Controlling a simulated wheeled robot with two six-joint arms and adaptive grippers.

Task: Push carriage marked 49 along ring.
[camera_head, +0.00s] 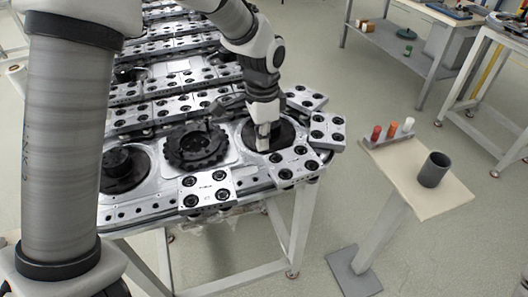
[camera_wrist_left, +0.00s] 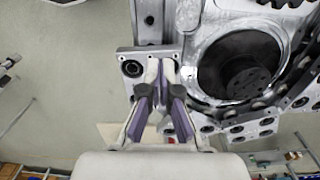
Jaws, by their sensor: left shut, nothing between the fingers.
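Silver carriages with dark round rollers ride the ring track (camera_head: 112,213). One carriage (camera_head: 205,188) is at the near edge, one (camera_head: 293,165) at the near right corner, one (camera_head: 326,130) at the right end and one (camera_head: 305,98) behind it. Their markings are too small to read, so I cannot tell which is 49. My left gripper (camera_head: 264,142) is shut and empty, pointing down over the right end, near the dark round hub. In the left wrist view the shut fingertips (camera_wrist_left: 161,66) are over or against a carriage (camera_wrist_left: 129,58); contact is unclear. My right gripper is out of view.
A small stand (camera_head: 440,200) with a dark cup (camera_head: 434,170) and small coloured cylinders (camera_head: 392,130) stands right of the track. A dark toothed wheel (camera_head: 196,148) sits mid-track. Workbenches (camera_head: 415,55) are at the back right. Floor between them is clear.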

